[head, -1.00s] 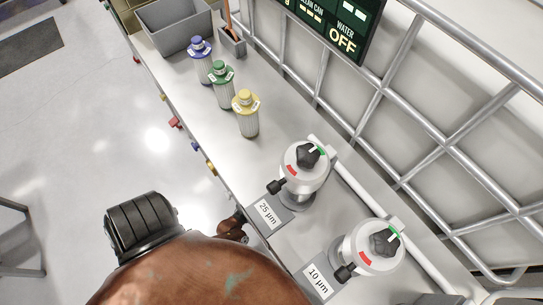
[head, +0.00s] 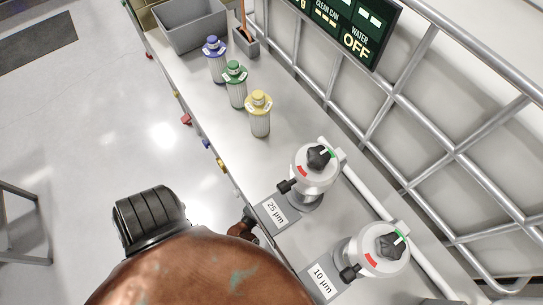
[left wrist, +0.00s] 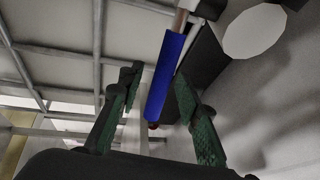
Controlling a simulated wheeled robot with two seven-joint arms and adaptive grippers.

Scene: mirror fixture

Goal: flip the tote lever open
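In the left wrist view, a blue bar or sleeve (left wrist: 165,78) on a thin rod runs lengthwise between the fingers of my left gripper (left wrist: 158,80). It looks like a lever handle, but I cannot tell for sure that it is the tote lever. The two green-padded fingers stand apart on either side of the bar, and I see no clear contact. A small reddish tip shows at the bar's near end. My right gripper is in neither view.
The bench carries a grey bin (head: 186,22), blue-, green- and yellow-capped (head: 260,113) cartridges, and two valve housings (head: 316,167) (head: 378,249) labelled 25 µm and 10 µm. A metal lattice (head: 440,140) and a sign reading WATER OFF (head: 357,30) stand behind.

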